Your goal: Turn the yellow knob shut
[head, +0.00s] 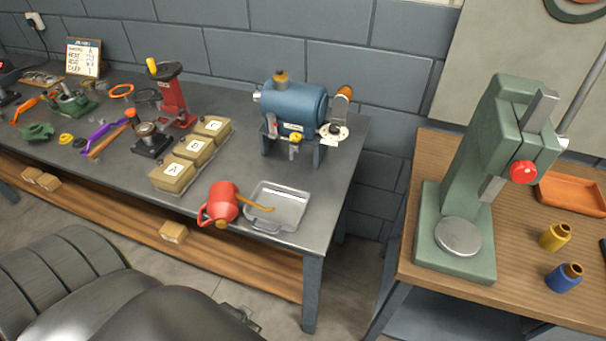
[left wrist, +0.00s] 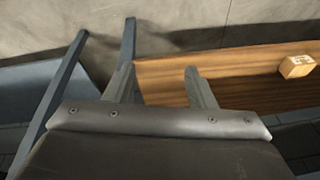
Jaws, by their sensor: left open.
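A small yellow knob (head: 296,138) sits low on the front of a blue cylindrical tank (head: 297,103), above a short spout. The tank stands on dark legs at the right end of the grey workbench (head: 345,150). How far the knob is turned is too small to tell. In the left wrist view my left gripper (left wrist: 160,82) is open, with its two fingers apart and nothing between them. It points toward the bench's lower wooden shelf and the floor, away from the knob. My right gripper is not in view.
A metal tray (head: 292,212) and a red can (head: 222,203) stand in front of the tank. Boxes marked A, B and C (head: 212,127) are left of it. A green press (head: 455,225) stands on the wooden table at right. A floor gap separates the tables.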

